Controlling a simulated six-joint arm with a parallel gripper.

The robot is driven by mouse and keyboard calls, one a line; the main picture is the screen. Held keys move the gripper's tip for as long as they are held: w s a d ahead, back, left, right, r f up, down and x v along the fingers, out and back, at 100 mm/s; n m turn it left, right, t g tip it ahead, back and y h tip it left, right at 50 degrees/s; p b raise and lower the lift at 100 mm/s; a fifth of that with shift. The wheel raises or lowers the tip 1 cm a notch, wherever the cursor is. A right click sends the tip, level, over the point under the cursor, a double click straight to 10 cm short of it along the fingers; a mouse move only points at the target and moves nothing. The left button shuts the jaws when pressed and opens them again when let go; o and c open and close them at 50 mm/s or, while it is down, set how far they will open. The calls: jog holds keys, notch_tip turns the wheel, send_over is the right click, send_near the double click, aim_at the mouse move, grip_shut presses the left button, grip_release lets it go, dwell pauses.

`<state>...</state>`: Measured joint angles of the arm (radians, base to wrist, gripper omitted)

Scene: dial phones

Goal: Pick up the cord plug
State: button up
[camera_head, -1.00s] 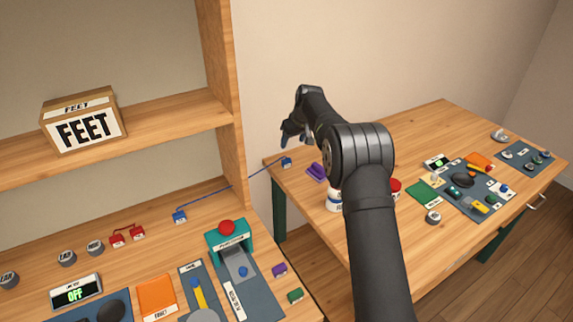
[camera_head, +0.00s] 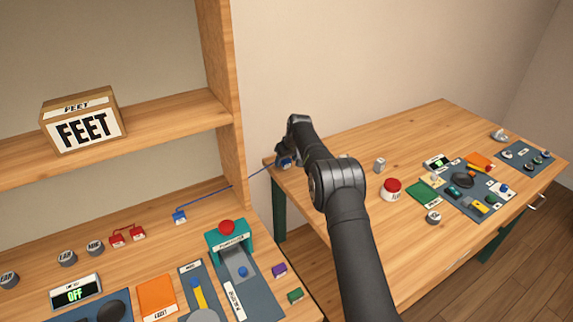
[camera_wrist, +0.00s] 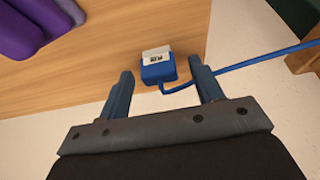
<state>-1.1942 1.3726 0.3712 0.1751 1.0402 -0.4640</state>
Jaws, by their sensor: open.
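The blue cord plug (camera_wrist: 158,68) has a pale label on top and lies near the corner of the wooden table in the wrist view. It also shows in the head view (camera_head: 285,162), partly covered by my gripper. Its blue cord (camera_wrist: 260,60) leaves to the right, and in the head view it stretches to a second blue plug (camera_head: 180,217) on the left bench. My gripper (camera_wrist: 164,88) is open and empty. Its two fingers stand left and right of the cord plug, with the plug a little beyond the fingertips; I see no contact.
A purple object (camera_wrist: 30,25) lies to the left of the plug in the wrist view. The table edge (camera_wrist: 40,115) is close to the plug. A red-topped button (camera_head: 391,188) and several panels stand farther right on the table (camera_head: 400,140).

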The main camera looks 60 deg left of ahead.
jog(key=shift+a+f, duration=0.1)
jog(key=shift+f, duration=0.15)
jog(key=shift+c, duration=0.2)
jog(key=c, duration=1)
jog(key=shift+r, duration=0.15)
